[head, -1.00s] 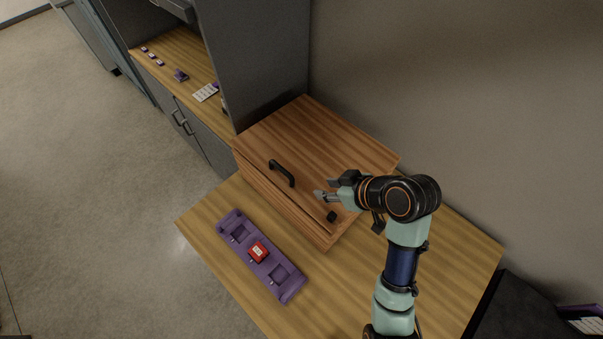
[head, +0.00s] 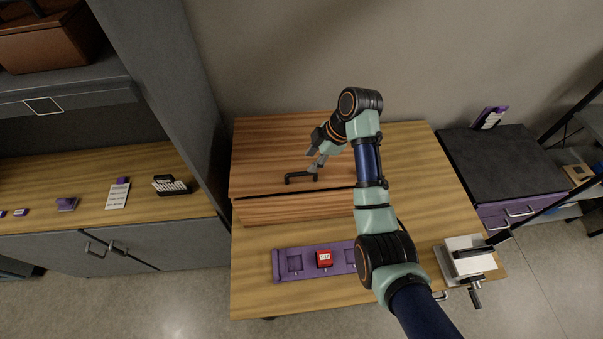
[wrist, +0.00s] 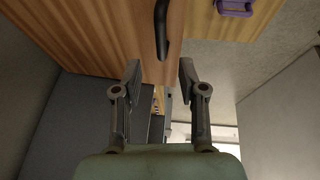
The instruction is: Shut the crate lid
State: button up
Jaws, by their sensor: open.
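The wooden crate (head: 285,212) stands on the table against the wall. Its brown wood-grain lid (head: 262,150) lies over the top, with a thin dark line between lid and front face. I cannot tell whether the lid is fully seated. A black bar handle (head: 299,178) is on the lid near its front edge. My gripper (head: 317,170) is over the lid, close to the handle's right end. In the wrist view my gripper (wrist: 160,72) is open and empty, and the handle (wrist: 161,28) shows beyond the fingertips. My arm hides the lid's right part.
A tall grey cabinet side (head: 165,80) stands close on the left. A white device with a crank (head: 466,258) is at the right. Bare table (head: 255,295) lies at front left.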

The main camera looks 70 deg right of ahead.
aim_at(301, 173)
jog(key=x, duration=0.7)
jog(key=shift+w+a+p, duration=0.1)
jog(key=shift+p, duration=0.3)
grip_shut()
